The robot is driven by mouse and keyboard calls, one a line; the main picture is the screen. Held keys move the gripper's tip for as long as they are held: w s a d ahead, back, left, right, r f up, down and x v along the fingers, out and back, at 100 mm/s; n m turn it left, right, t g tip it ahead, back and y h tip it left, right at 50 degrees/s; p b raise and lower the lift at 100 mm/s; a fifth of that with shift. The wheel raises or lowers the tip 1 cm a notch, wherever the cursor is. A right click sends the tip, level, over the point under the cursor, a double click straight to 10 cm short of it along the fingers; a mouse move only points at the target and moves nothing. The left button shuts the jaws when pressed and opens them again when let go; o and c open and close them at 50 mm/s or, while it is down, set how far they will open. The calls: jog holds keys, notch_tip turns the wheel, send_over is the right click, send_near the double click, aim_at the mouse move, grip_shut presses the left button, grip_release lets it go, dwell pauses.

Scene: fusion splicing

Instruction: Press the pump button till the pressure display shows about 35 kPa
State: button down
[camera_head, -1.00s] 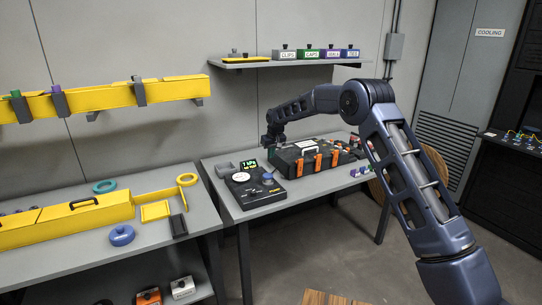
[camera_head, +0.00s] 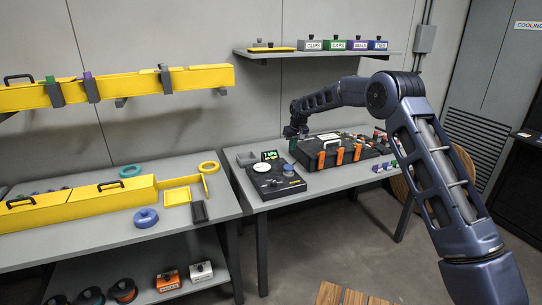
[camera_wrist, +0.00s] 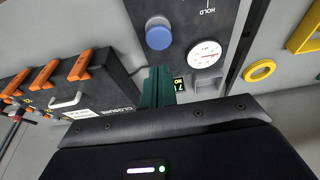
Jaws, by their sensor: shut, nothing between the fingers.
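The black pump unit (camera_head: 293,188) sits on the grey bench, with a round white gauge (camera_head: 262,167), a blue button (camera_head: 288,170) and a small lit green display (camera_head: 270,155). My gripper (camera_head: 294,147) is shut and empty, raised behind the blue button as the head view shows it. In the wrist view the green fingers (camera_wrist: 157,86) are together and stand apart from the blue button (camera_wrist: 159,35) and the gauge (camera_wrist: 206,54). The display (camera_wrist: 179,86) is partly hidden there by the fingers. Its full reading is too small to make out.
A black case with orange latches (camera_head: 340,155) stands close to the right of the pump unit. A left bench (camera_head: 225,207) carries a yellow box (camera_head: 110,193), yellow and teal rings and a blue ring (camera_head: 146,217). Shelves hang on the wall above.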

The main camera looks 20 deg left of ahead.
aim_at(290, 167)
jog(key=shift+r, duration=0.1)
notch_tip(290, 167, up, 2)
jog(key=shift+r, duration=0.15)
dwell(0.4)
jog(key=x, duration=1.3)
jog(key=shift+s+d, duration=0.35)
jog(key=shift+f, duration=0.55)
jog(key=shift+f, duration=1.5)
